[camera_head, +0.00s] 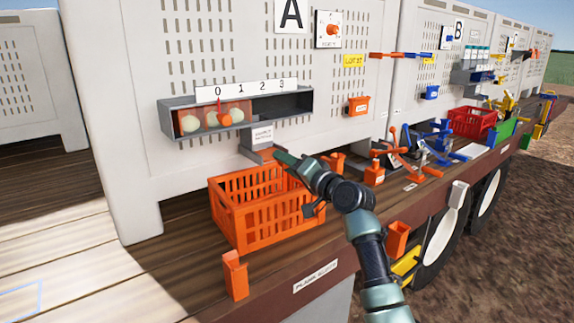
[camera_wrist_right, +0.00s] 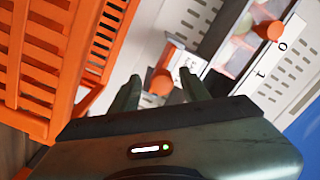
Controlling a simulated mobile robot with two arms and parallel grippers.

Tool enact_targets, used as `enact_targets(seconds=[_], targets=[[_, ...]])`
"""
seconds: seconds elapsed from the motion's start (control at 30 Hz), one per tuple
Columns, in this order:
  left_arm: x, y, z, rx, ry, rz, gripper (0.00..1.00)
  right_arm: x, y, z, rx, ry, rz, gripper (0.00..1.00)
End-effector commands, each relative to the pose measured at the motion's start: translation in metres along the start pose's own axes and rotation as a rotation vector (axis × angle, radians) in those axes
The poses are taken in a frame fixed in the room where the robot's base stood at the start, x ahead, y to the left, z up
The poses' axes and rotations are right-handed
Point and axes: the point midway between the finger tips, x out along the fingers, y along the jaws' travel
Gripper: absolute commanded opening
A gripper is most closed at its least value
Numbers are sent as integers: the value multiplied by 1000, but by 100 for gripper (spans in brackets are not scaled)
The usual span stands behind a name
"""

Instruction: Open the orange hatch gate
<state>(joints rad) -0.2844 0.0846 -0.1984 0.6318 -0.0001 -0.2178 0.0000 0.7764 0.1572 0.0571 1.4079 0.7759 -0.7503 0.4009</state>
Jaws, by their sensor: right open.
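My right gripper (camera_head: 281,157) reaches in from the lower right, above the orange crate (camera_head: 236,219) and just below the numbered trough (camera_head: 180,130). In the right wrist view its two fingers are apart and empty. My left gripper is not in view.
The trough holds pale onions (camera_head: 189,123) and an orange knob (camera_head: 226,120) near marks 0 and 1. The crate stands close under my right gripper. An orange post (camera_head: 235,276) stands at the deck's front edge. Orange fixtures (camera_head: 375,172) stand to the right.

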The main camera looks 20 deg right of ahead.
Motion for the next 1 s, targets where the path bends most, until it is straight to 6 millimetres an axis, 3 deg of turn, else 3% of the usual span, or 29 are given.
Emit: enact_targets(seconds=[0.23,0.4,0.7,1.0], targets=[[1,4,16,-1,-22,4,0,-4,0,0,0,1,-1,46],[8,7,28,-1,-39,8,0,-27,2,1,-3,3,-1,46],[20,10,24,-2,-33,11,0,-72,2,0,0,2,-1,46],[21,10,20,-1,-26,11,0,-80,1,-2,1,2,0,46]])
